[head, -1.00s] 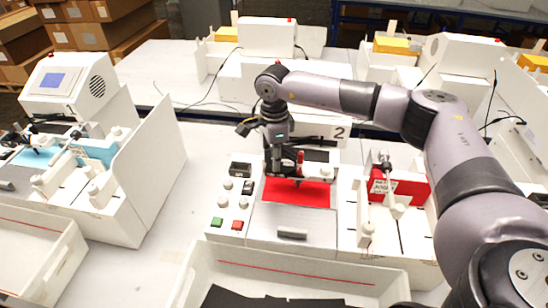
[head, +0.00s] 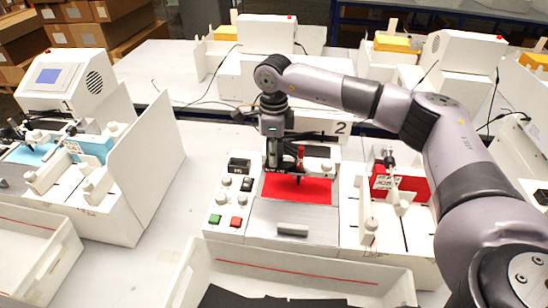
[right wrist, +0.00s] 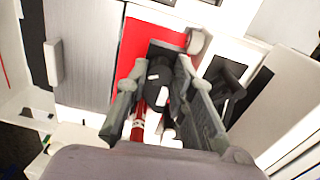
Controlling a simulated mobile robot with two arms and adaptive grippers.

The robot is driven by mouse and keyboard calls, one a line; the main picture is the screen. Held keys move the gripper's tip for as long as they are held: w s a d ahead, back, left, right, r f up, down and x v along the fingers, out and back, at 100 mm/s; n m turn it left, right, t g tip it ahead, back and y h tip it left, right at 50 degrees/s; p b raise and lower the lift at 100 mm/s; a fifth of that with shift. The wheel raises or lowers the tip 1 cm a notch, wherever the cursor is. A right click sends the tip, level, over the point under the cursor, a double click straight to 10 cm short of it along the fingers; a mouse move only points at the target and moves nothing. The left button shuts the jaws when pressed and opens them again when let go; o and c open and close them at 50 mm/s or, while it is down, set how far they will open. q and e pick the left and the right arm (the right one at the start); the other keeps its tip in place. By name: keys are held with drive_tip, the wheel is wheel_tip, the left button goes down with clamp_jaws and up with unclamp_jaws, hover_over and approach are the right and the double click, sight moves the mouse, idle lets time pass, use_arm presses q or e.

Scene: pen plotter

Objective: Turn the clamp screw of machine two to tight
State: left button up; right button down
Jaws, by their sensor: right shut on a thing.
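Machine two (head: 254,225) stands in the middle of the head view, with a "2" sign (head: 341,128) behind it and a red sheet (head: 318,190) on its bed. My right gripper (head: 281,178) points down over the far left part of that sheet. In the right wrist view its fingers (right wrist: 158,90) are closed around a small dark knob (right wrist: 160,82), apparently the clamp screw. A red pen body (head: 300,152) stands beside the fingers; it also shows in the right wrist view (right wrist: 138,128). The fingers largely hide the pen holder. My left gripper is out of view.
Left of the sheet are buttons, one green (head: 215,219) and one red (head: 236,222). A white tray (head: 290,252) stands in front. Another machine (head: 75,85) stands at left.

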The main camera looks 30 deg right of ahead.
drive_tip(key=m+b, duration=0.2)
drive_tip(key=m, duration=0.1)
drive_tip(key=shift+f+m, duration=0.1)
drive_tip(key=shift+m, duration=0.2)
drive_tip(key=m+b, duration=0.1)
drive_tip(key=m, duration=0.2)
drive_tip(key=shift+m, duration=0.3)
drive_tip(key=m+b, duration=0.2)
drive_tip(key=m, duration=0.2)
drive_tip(key=shift+m, duration=0.3)
drive_tip(key=shift+r+m+b, duration=0.2)
drive_tip(key=shift+m+b, duration=0.1)
drive_tip(key=shift+m, duration=1.5)
drive_tip(key=c, duration=1.4)
unclamp_jaws()
drive_tip(key=shift+f, duration=0.1)
drive_tip(key=shift+o, duration=0.2)
